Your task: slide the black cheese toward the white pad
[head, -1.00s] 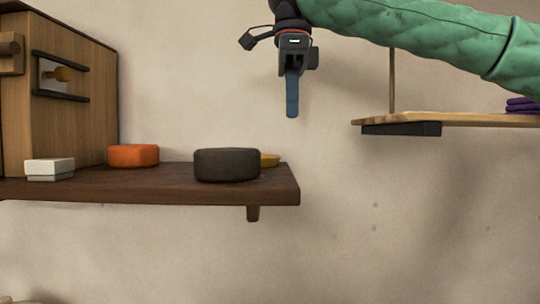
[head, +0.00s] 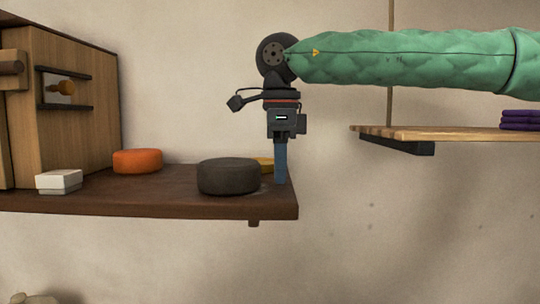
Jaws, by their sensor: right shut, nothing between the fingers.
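The black cheese (head: 228,177) is a dark round wheel near the right end of the brown wooden shelf (head: 150,202). A small white block (head: 59,181), which looks like the white pad, lies at the left on the same shelf. My right gripper (head: 280,182) points straight down, shut and empty, with its blue fingers just right of the black cheese. A narrow gap seems to show between fingers and cheese; I cannot tell if they touch lower down. My left gripper is not in view.
An orange wheel (head: 138,161) sits behind, between the white block and the black cheese. A yellow piece (head: 263,165) is partly hidden behind the black cheese. A wooden cabinet (head: 75,115) stands at the left. Another shelf (head: 450,133) with purple cloth (head: 520,120) is at the right.

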